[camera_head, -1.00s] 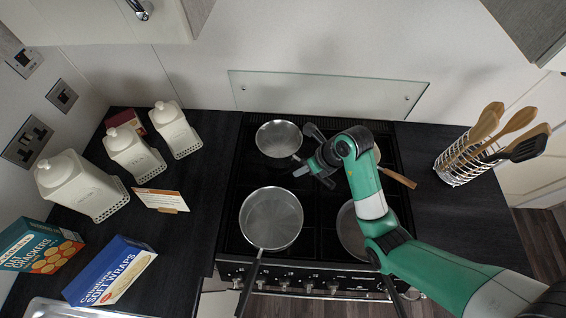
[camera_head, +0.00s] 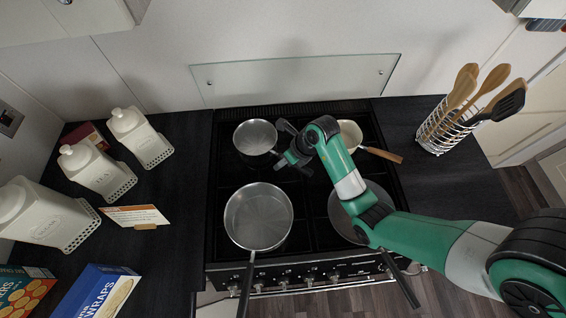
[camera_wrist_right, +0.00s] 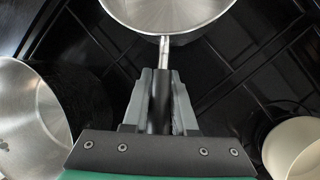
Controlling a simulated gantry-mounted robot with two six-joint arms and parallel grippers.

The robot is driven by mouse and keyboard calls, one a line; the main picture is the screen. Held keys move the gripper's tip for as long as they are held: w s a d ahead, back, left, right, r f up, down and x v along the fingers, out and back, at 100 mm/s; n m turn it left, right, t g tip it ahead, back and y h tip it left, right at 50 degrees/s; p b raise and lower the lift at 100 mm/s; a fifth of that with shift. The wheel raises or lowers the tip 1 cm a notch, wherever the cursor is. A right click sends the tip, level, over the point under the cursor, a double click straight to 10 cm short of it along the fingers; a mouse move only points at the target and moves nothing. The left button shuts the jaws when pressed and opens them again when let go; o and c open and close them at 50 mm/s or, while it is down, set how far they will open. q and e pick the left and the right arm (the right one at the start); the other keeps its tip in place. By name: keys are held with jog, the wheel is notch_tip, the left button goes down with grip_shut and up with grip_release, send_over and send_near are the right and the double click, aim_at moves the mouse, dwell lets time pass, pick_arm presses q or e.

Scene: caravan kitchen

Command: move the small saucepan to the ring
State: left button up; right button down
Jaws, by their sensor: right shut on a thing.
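The small saucepan (camera_head: 256,137) is shiny steel and empty, at the back left of the black hob (camera_head: 305,217). It also shows at the top of the right wrist view (camera_wrist_right: 168,14). My right gripper (camera_head: 284,160) is at the pan's near right side. In the right wrist view my right gripper (camera_wrist_right: 162,98) is shut on the pan's dark handle, which lies between its fingers. I cannot tell whether the pan rests on the hob or is slightly raised. My left gripper is not in view.
A larger steel pan (camera_head: 258,217) stands front left. A wide pan (camera_head: 343,216) at front right is partly behind my arm. A cream pan (camera_head: 350,134) with a wooden handle stands back right. A glass splashback (camera_head: 295,79) rises behind. A utensil holder (camera_head: 440,130) stands right.

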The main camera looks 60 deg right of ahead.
jog(key=shift+f+b, duration=0.5)
jog(key=c, duration=0.7)
grip_release()
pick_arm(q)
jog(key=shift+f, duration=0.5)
